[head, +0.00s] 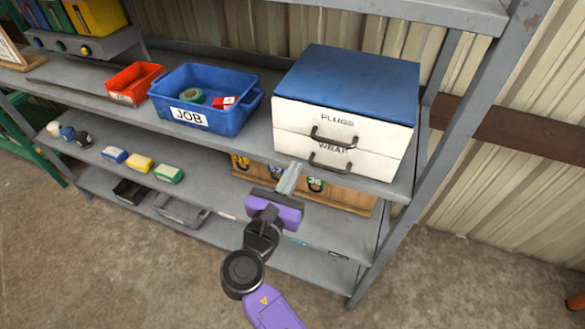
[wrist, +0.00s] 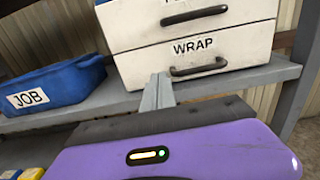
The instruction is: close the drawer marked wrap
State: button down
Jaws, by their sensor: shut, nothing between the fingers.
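The drawer marked WRAP (head: 370,165) is the lower white drawer of a small blue-topped cabinet on the shelf. Its front looks flush or nearly flush with the drawer above; I cannot tell whether a small gap remains. Its dark bar handle shows in the wrist view (wrist: 199,68), with the WRAP label above it. My gripper (head: 292,168) is shut and empty, in front of and below the left part of the drawer front. In the wrist view its fingertips (wrist: 159,77) overlap the drawer's lower edge, left of the handle; contact is not clear.
The PLUGS drawer (head: 390,125) sits directly above, looking shut. A blue JOB bin (head: 225,121) and a red tray (head: 126,82) stand to the left on the same grey shelf. A wooden box (head: 353,194) with padlocks is below. A steel shelf post (head: 442,140) rises to the right.

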jog(key=b+v, duration=0.1)
jog(key=v, duration=0.8)
jog(key=shift+f, duration=0.15)
